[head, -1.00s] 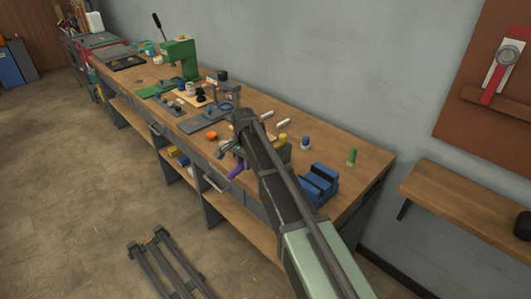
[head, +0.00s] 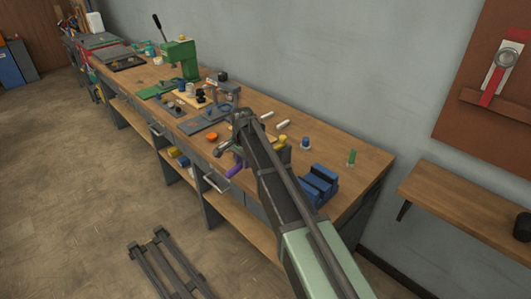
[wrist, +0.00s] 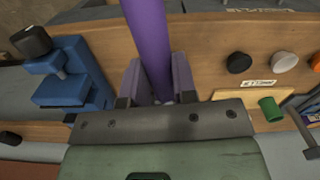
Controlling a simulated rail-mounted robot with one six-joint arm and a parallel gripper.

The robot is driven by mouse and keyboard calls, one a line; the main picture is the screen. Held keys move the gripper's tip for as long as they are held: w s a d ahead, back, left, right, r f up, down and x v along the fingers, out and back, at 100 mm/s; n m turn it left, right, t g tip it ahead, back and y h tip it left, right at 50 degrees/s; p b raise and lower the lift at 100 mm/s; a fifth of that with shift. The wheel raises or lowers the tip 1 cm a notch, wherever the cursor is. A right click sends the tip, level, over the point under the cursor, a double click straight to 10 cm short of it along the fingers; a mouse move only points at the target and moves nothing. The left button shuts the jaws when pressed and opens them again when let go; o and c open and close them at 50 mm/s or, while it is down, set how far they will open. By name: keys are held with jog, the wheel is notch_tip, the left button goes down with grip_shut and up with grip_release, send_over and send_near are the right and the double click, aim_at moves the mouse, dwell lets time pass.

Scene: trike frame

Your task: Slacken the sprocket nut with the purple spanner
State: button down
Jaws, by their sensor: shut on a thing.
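The purple spanner (wrist: 148,35) runs up from between the fingers of my gripper (wrist: 157,84) to the top edge of the wrist view, where its far end is out of frame. My gripper is shut on it. In the head view a short purple piece of the spanner (head: 235,169) shows at the bench's front edge, below my arm. My arm hides most of the gripper there. I cannot make out the sprocket nut or the sprocket in either view.
A blue vice (wrist: 72,75) with a black knob stands left of the spanner in the wrist view. Black, white and orange round pieces and a green cylinder (wrist: 270,109) lie to the right. A blue block (head: 318,187) and several small parts stand on the bench (head: 345,150).

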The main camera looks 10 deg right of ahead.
jog(key=shift+r+p, duration=0.95)
jog(key=shift+r, duration=0.3)
notch_tip(320, 180, up, 4)
jog(key=p, duration=0.4)
notch_tip(320, 180, down, 4)
jog(key=b, duration=0.3)
jog(key=shift+b, duration=0.35)
jog(key=shift+r+p, duration=0.3)
jog(key=shift+r, duration=0.05)
jog(key=shift+d, duration=0.15)
